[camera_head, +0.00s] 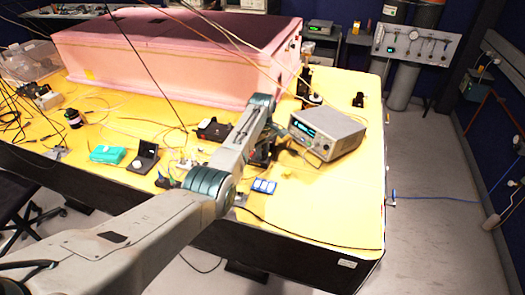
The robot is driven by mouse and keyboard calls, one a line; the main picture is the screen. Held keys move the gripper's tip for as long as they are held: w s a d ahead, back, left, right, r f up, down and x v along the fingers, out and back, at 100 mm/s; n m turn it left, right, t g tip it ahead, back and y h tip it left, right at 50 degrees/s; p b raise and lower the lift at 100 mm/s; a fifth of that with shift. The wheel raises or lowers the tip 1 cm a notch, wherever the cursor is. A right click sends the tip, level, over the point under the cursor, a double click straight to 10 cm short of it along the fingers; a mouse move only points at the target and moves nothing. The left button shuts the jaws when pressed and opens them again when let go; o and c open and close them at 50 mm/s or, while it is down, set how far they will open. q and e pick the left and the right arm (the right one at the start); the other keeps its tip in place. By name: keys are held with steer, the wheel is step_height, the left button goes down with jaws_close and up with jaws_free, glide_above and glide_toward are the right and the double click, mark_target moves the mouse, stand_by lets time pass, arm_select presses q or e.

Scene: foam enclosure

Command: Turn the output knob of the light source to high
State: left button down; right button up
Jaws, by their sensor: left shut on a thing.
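The light source (340,134) is a grey box with a lit display on its front, standing on the yellow table top towards the right. My left gripper (292,146) is at the lower left of the box's front panel, shut on what appears to be the output knob. The fingers and wrist hide the knob, so its setting cannot be read. My right gripper is not in view.
A large pink foam enclosure (170,65) fills the back of the yellow table (350,205). A blue-and-white item (263,186) lies in front of the light source. A teal box (107,154), a small dark open case (143,158) and loose cables lie to the left.

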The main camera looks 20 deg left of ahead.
arm_select(q)
steer(key=m+p, duration=0.1)
steer(key=m, duration=0.3)
steer(key=shift+r+m+p, duration=0.15)
steer(key=shift+m+p, duration=0.15)
steer(key=shift+p, duration=0.05)
steer(key=shift+w+m+p, duration=0.1)
steer(key=shift+m+p, duration=0.4)
steer(key=shift+m, duration=1.8)
steer(key=c, duration=1.3)
jaws_free()
step_height(320, 180, up, 11)
steer(key=b, duration=0.3)
